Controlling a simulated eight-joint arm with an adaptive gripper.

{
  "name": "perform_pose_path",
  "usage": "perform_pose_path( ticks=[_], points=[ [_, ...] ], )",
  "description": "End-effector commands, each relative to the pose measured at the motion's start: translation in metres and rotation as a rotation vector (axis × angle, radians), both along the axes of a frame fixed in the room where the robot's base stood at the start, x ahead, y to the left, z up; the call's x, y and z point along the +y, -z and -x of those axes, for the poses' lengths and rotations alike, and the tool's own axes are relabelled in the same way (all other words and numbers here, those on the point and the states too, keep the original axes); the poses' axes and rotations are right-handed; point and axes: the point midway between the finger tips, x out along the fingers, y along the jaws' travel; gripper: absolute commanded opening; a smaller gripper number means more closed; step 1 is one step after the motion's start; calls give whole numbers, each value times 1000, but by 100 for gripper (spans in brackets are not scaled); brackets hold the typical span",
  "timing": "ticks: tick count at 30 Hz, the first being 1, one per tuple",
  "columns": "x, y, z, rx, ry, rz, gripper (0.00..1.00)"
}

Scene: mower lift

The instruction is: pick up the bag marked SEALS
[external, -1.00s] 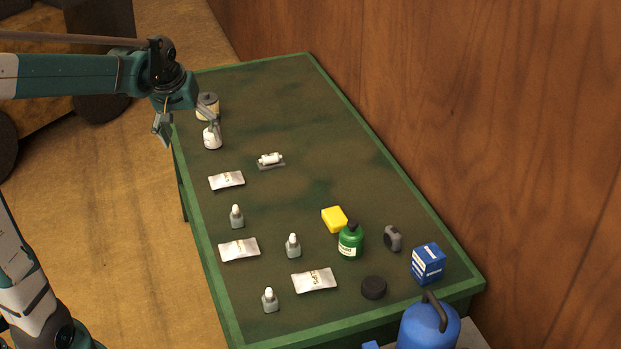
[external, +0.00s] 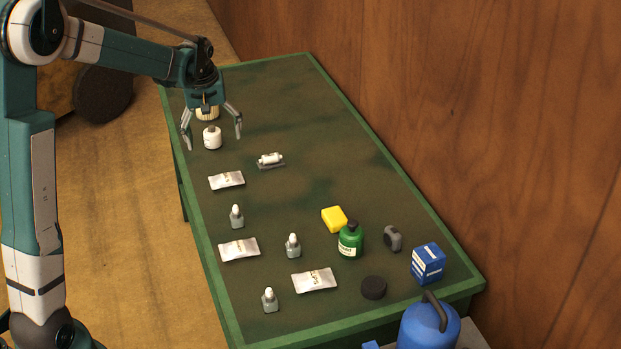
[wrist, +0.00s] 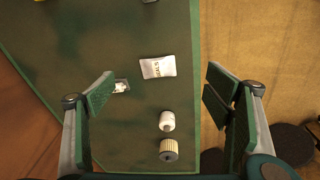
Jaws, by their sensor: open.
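Three pale bags lie flat on the green table (external: 330,130). The far bag (external: 226,180) also shows in the wrist view (wrist: 157,67), upper middle; its small print looks like SEALS but is hard to read. The middle bag (external: 239,249) has print I cannot make out. The near bag (external: 314,281) seems to end in PS. My gripper (external: 213,139) is open and empty above the table's far left end, over the white bottle. In the wrist view its fingers (wrist: 158,88) stand wide apart, with the far bag ahead between them.
A white bottle (external: 212,138) and a ribbed jar (external: 207,112) stand under my gripper. A small white item on a dark tray (external: 270,160) lies right of the far bag. A grey bottle (external: 237,217) stands nearer. The table's far right is clear.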

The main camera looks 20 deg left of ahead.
Motion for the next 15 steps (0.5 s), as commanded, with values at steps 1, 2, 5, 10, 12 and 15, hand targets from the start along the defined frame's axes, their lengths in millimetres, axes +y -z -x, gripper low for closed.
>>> perform_pose_path(
  ticks=[1,2,5,10,12,15],
  points=[
    [3,8,-8,8,-11,2,78],
    [4,13,-12,13,-18,3,78],
    [8,29,-24,32,-40,7,78],
    [16,57,-44,62,-78,14,78],
    [19,69,-52,74,-95,16,78],
    [23,87,-63,93,-116,20,78]
  ],
)
